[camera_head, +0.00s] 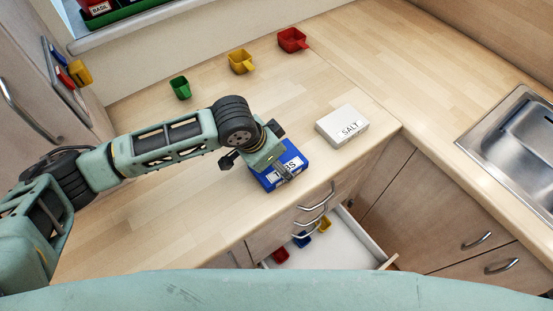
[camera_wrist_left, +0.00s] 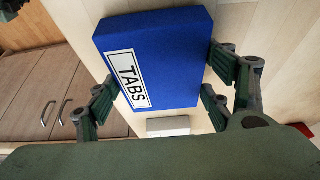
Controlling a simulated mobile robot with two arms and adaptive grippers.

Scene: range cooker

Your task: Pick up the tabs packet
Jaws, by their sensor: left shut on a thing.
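The tabs packet is a blue box with a white label; it shows in the head view (camera_head: 268,179) near the front edge of the wooden counter, partly hidden by my gripper. In the left wrist view the tabs packet (camera_wrist_left: 175,55) sits between the fingers, its TABS label facing the camera. My left gripper (camera_head: 285,172) is shut on the packet, and its fingers (camera_wrist_left: 160,95) lie on both sides of it. I cannot tell whether the packet touches the counter. My right gripper is not in view.
A white salt box (camera_head: 342,125) stands to the right. Green (camera_head: 180,88), yellow (camera_head: 241,62) and red (camera_head: 292,40) scoops are at the back. An open drawer (camera_head: 345,245) below the counter edge holds small coloured items. A sink (camera_head: 515,150) is at the far right.

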